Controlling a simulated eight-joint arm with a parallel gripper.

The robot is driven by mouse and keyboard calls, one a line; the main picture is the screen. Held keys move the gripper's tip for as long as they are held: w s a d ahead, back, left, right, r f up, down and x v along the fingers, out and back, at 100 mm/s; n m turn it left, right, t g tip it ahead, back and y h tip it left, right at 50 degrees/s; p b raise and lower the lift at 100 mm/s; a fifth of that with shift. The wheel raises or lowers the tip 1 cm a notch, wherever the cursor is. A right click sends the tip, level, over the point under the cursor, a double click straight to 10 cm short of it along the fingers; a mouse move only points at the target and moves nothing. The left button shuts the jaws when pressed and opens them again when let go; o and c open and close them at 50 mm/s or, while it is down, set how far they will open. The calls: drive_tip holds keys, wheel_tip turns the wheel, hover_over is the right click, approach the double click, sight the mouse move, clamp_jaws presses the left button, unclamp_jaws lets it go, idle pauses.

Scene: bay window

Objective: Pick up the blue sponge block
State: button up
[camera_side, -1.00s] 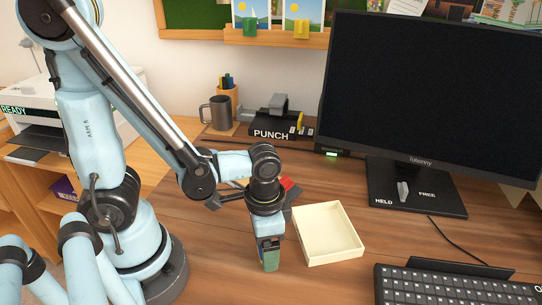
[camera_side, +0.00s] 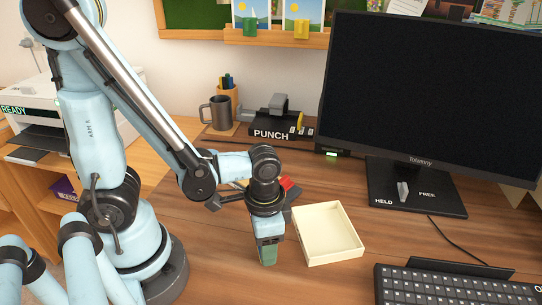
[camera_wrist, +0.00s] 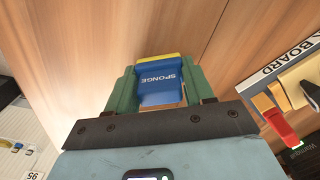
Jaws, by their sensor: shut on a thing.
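The blue sponge block (camera_wrist: 157,85) is marked SPONGE, with a yellow strip along its far edge. In the wrist view it sits between the two green fingers of my gripper (camera_wrist: 160,92), which are shut on its sides. In the side view my gripper (camera_side: 268,256) points down over the wooden desk, just left of the cream tray. The near finger hides the sponge there. I cannot tell how far it is above the desk.
The open cream tray (camera_side: 338,257) looks empty. A board with red and orange pieces (camera_wrist: 275,115) lies beside my gripper. The keyboard (camera_side: 450,287) and monitor (camera_side: 430,85) stand right; a mug (camera_side: 216,113) and punch (camera_side: 275,125) stand behind. Bare desk lies in front.

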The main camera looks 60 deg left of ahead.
drive_tip(key=shift+r, duration=0.2)
drive_tip(key=shift+r, duration=0.8)
wheel_tip(320, 180, up, 2)
drive_tip(key=s+d+r, duration=0.7)
drive_tip(key=s, duration=0.1)
drive_tip(key=shift+s+d, duration=0.35)
drive_tip(key=shift+d, duration=0.05)
